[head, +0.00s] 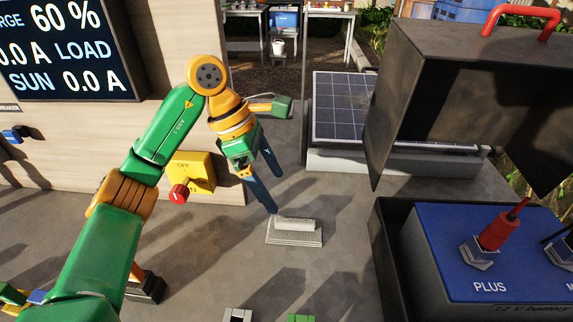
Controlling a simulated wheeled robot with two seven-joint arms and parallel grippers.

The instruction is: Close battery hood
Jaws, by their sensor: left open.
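The battery hood (450,75) is a dark, box-like cover with a red handle (522,18) on top. It stands raised and open at the upper right, above and behind the battery. The battery (450,255) is a blue-topped block at the lower right, marked PLUS, with a red clamp (500,230) on one terminal. It sits in a dark tray (388,235) and is cut by the frame edge. My left gripper (276,193) points down, open and empty, above the table, left of the hood and apart from it. My right gripper is not in view.
A yellow switch box (195,172) with a red knob stands left of my left gripper. A small grey metal block (295,229) lies on the tabletop below it. A solar panel (343,105) stands behind, left of the hood. A display (65,50) hangs upper left.

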